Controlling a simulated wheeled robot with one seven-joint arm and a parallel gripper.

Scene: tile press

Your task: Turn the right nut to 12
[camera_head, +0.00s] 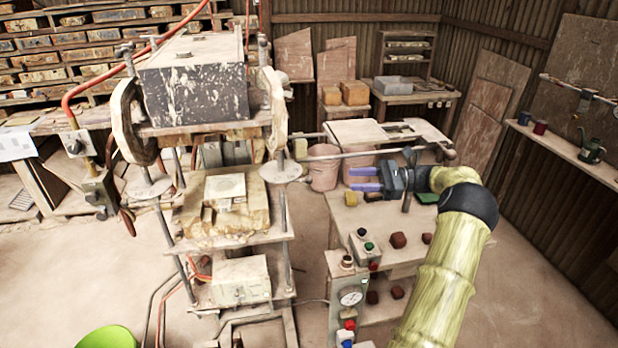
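The press stands left of centre with two threaded columns. A pale round disc (280,172) sits around the right column, where the right nut appears to be. Its nut and any numbers are too small to read. A similar disc (151,187) sits around the left column. My gripper (352,179) is to the right of the right disc, well apart from it. Its two purple fingers point left with a gap between them, open and empty.
A long bar with a dark knob (449,153) runs from the press to the right, just above and behind my gripper. A bench (405,262) with dark red blocks and a button box (364,248) lies below my gripper. Open space lies between the right disc and my fingers.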

